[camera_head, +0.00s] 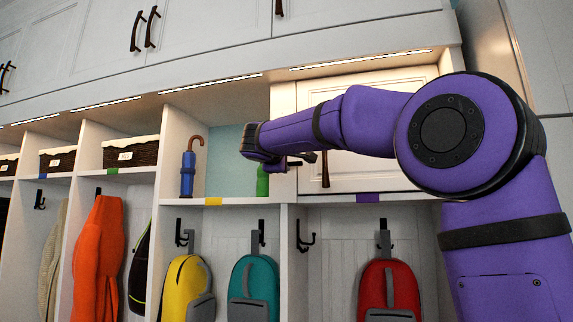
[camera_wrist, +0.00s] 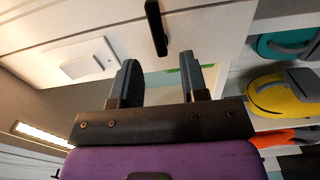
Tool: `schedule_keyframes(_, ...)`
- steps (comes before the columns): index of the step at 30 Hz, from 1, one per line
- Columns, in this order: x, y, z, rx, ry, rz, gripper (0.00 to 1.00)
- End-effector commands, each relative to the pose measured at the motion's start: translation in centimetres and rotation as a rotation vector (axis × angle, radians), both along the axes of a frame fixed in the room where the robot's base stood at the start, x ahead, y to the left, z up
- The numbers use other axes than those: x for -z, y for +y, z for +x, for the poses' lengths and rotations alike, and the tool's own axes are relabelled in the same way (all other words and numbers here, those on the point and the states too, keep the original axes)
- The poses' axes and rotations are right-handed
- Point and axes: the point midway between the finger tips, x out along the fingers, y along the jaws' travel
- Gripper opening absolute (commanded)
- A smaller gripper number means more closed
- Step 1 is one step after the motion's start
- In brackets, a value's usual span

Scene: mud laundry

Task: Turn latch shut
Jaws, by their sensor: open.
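A pale cabinet door (camera_head: 365,172) fills the upper right cubby in the head view. A dark bar handle (camera_head: 325,170) stands upright on it, partly behind my arm; the wrist view shows a dark bar (camera_wrist: 157,28) just beyond my fingertips. A pale plate with a raised rectangle (camera_wrist: 88,62) is left of the fingers in the wrist view; I cannot tell whether it is the latch. My gripper (camera_wrist: 160,72) is open, its two dark fingers apart with nothing between them. In the head view my gripper (camera_head: 292,162) is small and partly hidden at the door's left side.
A blue umbrella (camera_head: 188,168) and a green object (camera_head: 262,182) stand in the open cubby left of the door. Yellow (camera_head: 186,285), teal (camera_head: 253,285) and red (camera_head: 389,285) backpacks hang below. Upper cabinets (camera_head: 200,35) overhang the cubbies.

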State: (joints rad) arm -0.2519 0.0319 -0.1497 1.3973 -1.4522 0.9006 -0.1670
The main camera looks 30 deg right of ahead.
Motion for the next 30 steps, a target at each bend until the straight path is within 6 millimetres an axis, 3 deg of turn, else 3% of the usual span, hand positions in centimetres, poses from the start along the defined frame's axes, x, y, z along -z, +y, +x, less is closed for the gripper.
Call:
schedule_keyframes(3, 0.0, 1.7, -1.6, -0.004, 0.0, 0.001, 0.4)
schedule_keyframes(10, 0.1, 3.6, -3.5, -0.001, 0.001, 0.001, 0.4)
schedule_keyframes(30, 0.1, 3.9, -3.9, 0.0, 0.001, 0.003, 0.4)
